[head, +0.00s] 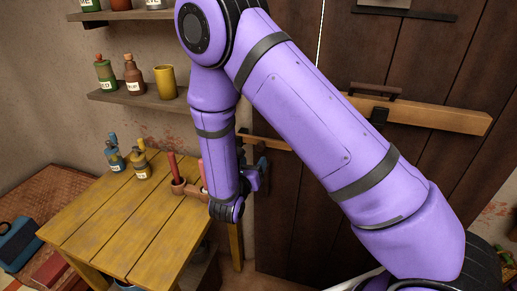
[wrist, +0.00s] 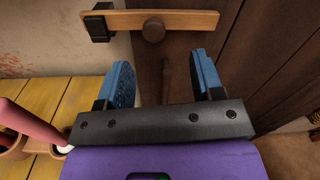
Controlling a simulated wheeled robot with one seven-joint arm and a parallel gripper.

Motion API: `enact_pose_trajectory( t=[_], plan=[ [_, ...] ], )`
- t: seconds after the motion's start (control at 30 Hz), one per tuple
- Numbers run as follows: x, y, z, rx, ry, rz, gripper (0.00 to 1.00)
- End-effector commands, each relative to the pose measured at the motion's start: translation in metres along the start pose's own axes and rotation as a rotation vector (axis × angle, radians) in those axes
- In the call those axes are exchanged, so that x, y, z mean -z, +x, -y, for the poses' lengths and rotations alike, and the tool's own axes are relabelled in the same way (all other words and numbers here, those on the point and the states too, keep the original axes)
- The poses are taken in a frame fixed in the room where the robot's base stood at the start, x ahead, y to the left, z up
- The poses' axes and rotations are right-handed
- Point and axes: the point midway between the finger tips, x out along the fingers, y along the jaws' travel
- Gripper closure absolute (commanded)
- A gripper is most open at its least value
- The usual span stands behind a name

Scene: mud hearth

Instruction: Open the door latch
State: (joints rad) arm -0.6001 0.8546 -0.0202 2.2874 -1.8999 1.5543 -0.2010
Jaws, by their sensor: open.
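A dark plank door (head: 430,60) fills the right of the head view. A light wooden latch bar (head: 440,117) lies across it, partly hidden by my arm; a shorter length of wood (head: 264,143) shows left of the arm. In the wrist view the wooden bar (wrist: 195,19) runs across the top, with a round brown knob (wrist: 153,30) on it and a black bracket (wrist: 98,22) near its left end. My gripper (wrist: 162,62) has two blue fingers spread apart with nothing between them. The knob appears beyond the fingertips, roughly in line with the gap. In the head view my gripper (head: 259,170) is mostly hidden.
A yellow plank table (head: 110,225) stands left of the door, with bottles (head: 140,163) and a clay holder (head: 180,186) with a red candle-like stick. The holder is close to my gripper's left side. Wall shelves (head: 130,95) hold bottles and a yellow cup (head: 164,81).

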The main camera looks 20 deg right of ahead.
Motion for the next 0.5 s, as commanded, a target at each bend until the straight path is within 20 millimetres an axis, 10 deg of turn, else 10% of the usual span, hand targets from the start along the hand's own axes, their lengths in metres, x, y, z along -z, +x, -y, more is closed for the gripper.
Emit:
enact_pose_trajectory(
  t=[0.5],
  plan=[
    [0.006, 0.052, -0.007, -0.026, -0.017, 0.010, 0.39]
  ],
)
